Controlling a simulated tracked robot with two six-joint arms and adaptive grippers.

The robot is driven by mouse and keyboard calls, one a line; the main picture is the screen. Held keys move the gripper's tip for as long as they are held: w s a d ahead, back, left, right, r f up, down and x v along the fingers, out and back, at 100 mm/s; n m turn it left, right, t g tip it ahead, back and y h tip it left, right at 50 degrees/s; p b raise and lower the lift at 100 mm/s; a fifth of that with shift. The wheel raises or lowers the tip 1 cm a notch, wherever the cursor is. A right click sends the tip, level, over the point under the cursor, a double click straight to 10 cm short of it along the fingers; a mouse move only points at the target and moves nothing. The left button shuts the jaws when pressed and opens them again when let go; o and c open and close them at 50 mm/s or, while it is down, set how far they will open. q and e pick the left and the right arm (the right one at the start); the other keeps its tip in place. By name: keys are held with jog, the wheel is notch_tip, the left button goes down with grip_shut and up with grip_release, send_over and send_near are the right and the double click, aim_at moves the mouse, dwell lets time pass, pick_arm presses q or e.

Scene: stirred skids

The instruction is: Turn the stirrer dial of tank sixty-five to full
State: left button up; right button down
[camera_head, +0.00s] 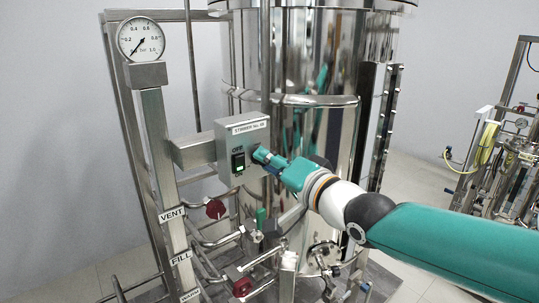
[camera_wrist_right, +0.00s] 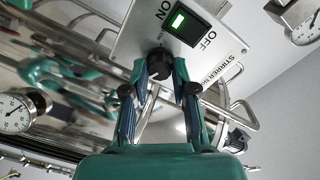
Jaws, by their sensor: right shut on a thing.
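A grey control box (camera_head: 227,137) labelled STIRRER hangs on the skid's frame; the number on its label is too small to read surely. My right gripper (camera_head: 257,155) reaches the box from the right, beside the switch, and hides the dial in the head view. In the right wrist view, the black stirrer dial (camera_wrist_right: 160,61) sits between the two fingertips of my right gripper (camera_wrist_right: 161,74), which is shut on it. The dial's pointer and scale cannot be made out. My left gripper is not in view.
A shiny steel tank (camera_head: 310,140) stands behind the box. A round pressure gauge (camera_head: 141,39) is at upper left. Pipes and red valve handles (camera_head: 215,209) crowd the space below the box. Another skid (camera_head: 510,150) stands at the far right.

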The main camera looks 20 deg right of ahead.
jog(key=shift+a+f+m+p, duration=0.1)
jog(key=shift+f+m+p, duration=0.25)
jog(key=shift+m, duration=0.25)
jog(key=c, duration=1.1)
grip_release()
jog(key=shift+o, duration=0.9)
jog(key=shift+r, duration=0.1)
jog(key=shift+s+r, duration=0.15)
jog(key=v, duration=1.1)
jog(key=shift+s+d, duration=0.25)
jog(key=shift+s, duration=0.05)
